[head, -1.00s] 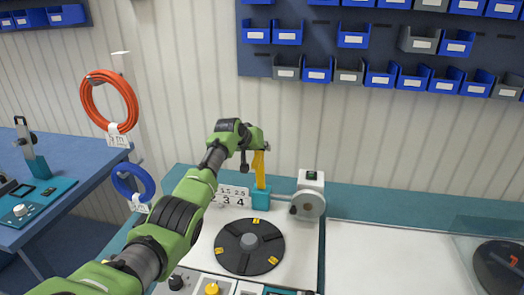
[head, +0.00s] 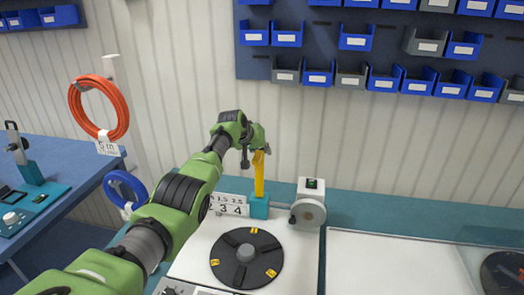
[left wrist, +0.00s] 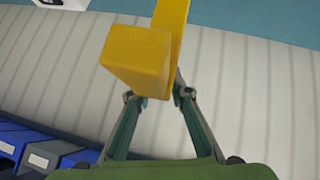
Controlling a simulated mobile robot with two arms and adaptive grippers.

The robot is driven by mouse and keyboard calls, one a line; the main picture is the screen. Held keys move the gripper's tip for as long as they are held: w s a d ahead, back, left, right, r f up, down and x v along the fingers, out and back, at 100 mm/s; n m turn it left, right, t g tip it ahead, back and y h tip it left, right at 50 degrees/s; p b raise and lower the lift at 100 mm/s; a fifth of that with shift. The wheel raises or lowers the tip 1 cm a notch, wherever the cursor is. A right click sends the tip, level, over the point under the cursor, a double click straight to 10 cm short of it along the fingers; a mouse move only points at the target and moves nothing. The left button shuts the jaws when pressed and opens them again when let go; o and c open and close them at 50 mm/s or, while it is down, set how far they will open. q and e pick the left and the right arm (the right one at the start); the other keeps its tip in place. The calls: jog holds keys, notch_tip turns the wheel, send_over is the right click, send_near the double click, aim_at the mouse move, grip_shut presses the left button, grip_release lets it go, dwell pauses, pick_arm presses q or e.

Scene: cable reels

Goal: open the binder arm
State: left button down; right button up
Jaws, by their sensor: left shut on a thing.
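The yellow binder arm (head: 259,176) stands upright on a teal block (head: 259,208) at the back of the white work panel. My left gripper (head: 258,146) is at the top of the binder arm. In the left wrist view the yellow arm (left wrist: 140,62) shows its end close up, and the fingers of my left gripper (left wrist: 156,96) are shut on it from either side. The exact contact is partly hidden behind the yellow end. My right gripper is not in view.
A black reel disc (head: 247,258) lies in front of the binder arm. A white housing with a round grey wheel (head: 308,213) stands to its right, and a number plate (head: 229,205) to its left. Orange (head: 100,108) and blue (head: 124,188) cable coils hang at left.

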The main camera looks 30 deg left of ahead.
pick_arm(q)
jog(key=shift+s+f, duration=0.1)
jog(key=shift+f, duration=0.3)
jog(key=c, duration=1.8)
grip_release()
jog(key=shift+w, duration=0.25)
jog(key=shift+s+r, duration=0.4)
jog(key=shift+r, duration=0.2)
jog(key=v, duration=1)
jog(key=shift+s+r, duration=0.1)
jog(key=shift+s, duration=0.15)
